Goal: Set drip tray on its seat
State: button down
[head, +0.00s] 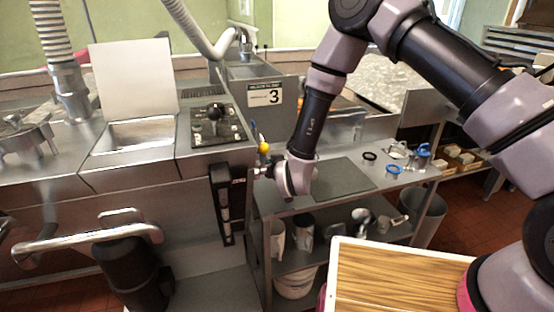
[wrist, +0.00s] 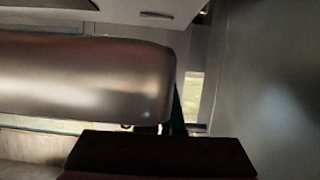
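My gripper (head: 268,171) is at the right side of the steel machine (head: 150,165), close to a yellow knob (head: 264,148) and a dark vertical panel (head: 221,203). Its fingers are small and partly hidden in the head view, and I cannot tell whether they are open or shut. In the wrist view a dark block (wrist: 160,155) fills the bottom, and a large rounded metal body (wrist: 85,80) lies across the left. I cannot pick out the drip tray or its seat with certainty. A flat dark grey sheet (head: 340,179) lies on the steel side table.
A curved handle rail (head: 85,242) sticks out at the left front. A wood-patterned board (head: 390,280) with a white edge is at the lower right.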

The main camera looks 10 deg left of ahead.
aim_at(271, 192)
jog(key=shift+f, duration=4.1)
jog(key=shift+f, duration=0.65)
jog(key=c, duration=1)
grip_release()
